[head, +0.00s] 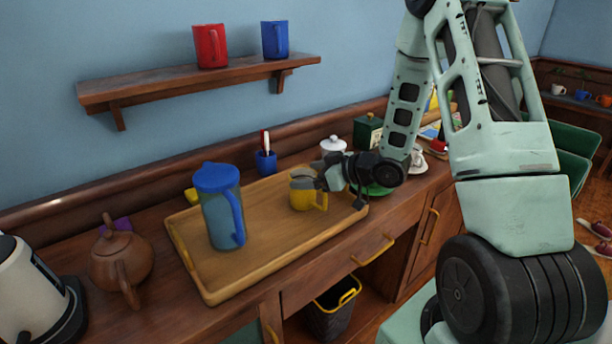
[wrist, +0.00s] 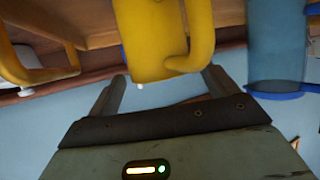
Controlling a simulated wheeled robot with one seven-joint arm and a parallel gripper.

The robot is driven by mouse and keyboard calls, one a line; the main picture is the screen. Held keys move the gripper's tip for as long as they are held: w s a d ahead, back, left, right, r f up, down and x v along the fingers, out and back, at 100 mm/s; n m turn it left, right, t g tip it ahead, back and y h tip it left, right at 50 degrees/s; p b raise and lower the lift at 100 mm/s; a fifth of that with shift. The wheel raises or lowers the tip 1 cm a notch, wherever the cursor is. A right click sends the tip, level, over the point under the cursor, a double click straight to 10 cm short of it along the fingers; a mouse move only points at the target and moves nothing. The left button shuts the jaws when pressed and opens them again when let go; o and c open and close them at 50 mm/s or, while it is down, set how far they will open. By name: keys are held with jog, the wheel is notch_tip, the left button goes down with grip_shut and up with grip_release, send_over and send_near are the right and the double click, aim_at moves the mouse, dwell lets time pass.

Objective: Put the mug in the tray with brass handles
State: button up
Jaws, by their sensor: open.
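The yellow mug (head: 303,201) stands upright, seemingly on the floor of the wooden tray (head: 268,237), near its right end. In the wrist view the mug (wrist: 152,38) fills the top middle, with its handle to the right. My gripper (head: 298,180) is at the mug's upper part. Its fingers are open, one to each side of the mug in the wrist view (wrist: 163,88); I cannot tell whether they touch it. A yellow brass-coloured handle (wrist: 42,75) shows at left in the wrist view.
A blue lidded pitcher (head: 218,210) stands in the tray left of the mug. A brown teapot (head: 122,258) and white kettle (head: 30,295) are further left. A blue cup (head: 265,163) and white lidded jar (head: 333,147) stand behind. The tray's front middle is clear.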

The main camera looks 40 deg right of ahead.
jog(key=v, duration=1)
jog(key=w+a+n+g+h, duration=0.15)
jog(key=a+g+h, duration=0.3)
jog(key=a, duration=1.25)
jog(key=s+a+r+g, duration=0.1)
jog(key=s+a+g, duration=0.3)
jog(key=s+a, duration=0.3)
jog(key=s+a+r+n+g, duration=0.1)
jog(key=s+a+g, duration=0.3)
jog(key=s, duration=1.1)
jog(key=a+r, duration=0.1)
jog(key=a, duration=0.2)
jog(key=shift+a, duration=0.2)
jog(key=shift+s+h, duration=0.1)
jog(key=shift+h, duration=0.15)
notch_tip(320, 180, up, 3)
jog(key=p, duration=0.2)
jog(key=shift+f+p, duration=0.15)
jog(key=shift+p, duration=0.2)
